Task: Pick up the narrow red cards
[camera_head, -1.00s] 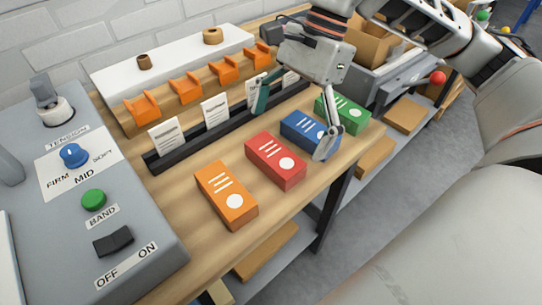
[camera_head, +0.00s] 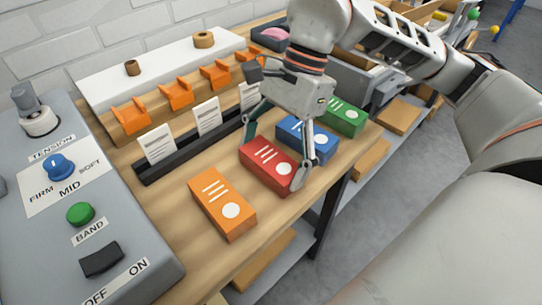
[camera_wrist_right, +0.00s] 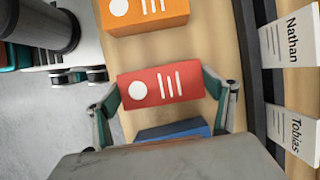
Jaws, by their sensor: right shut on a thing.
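The narrow red cards (camera_head: 268,160) are a red block with white lines and a white dot, lying on the wooden bench between the orange and blue blocks. My right gripper (camera_head: 273,158) is down around them, one finger at each end, shut on them. In the right wrist view the red cards (camera_wrist_right: 162,88) sit between the two fingertips (camera_wrist_right: 163,93). They appear to rest on the bench still; any lift cannot be told.
Orange cards (camera_head: 222,203) lie on the near side, blue cards (camera_head: 312,138) and green cards (camera_head: 343,116) beyond. A black rail (camera_head: 180,159) with name cards stands behind. A grey control panel (camera_head: 140,225) is at left. The bench edge drops to the floor at right.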

